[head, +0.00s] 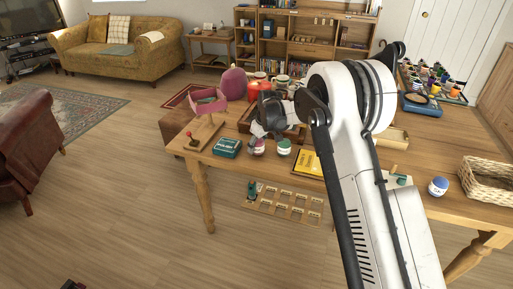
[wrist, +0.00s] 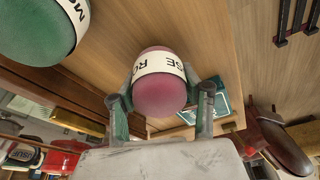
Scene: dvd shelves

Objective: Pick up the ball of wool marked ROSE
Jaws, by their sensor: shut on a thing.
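The ball of wool marked ROSE (wrist: 160,88) is dusky pink with a white paper band; the band's letters, partly readable, show upside down in the wrist view. My gripper (wrist: 163,95) is shut on it, with one finger at each side. In the head view the pink ball (head: 258,148) shows below my gripper (head: 262,135), at the front part of the wooden table. I cannot tell whether it touches the tabletop. A green ball with a white band (head: 284,147) stands close on its right; it also shows at the upper left of the wrist view (wrist: 40,35).
A teal box (head: 227,147) lies left of the pink ball. A yellow flat item (head: 307,164) lies to the right. A blue-and-white ball (head: 438,187) and a wicker basket (head: 488,182) are at the right end. A wooden tray (head: 298,133) sits behind my gripper.

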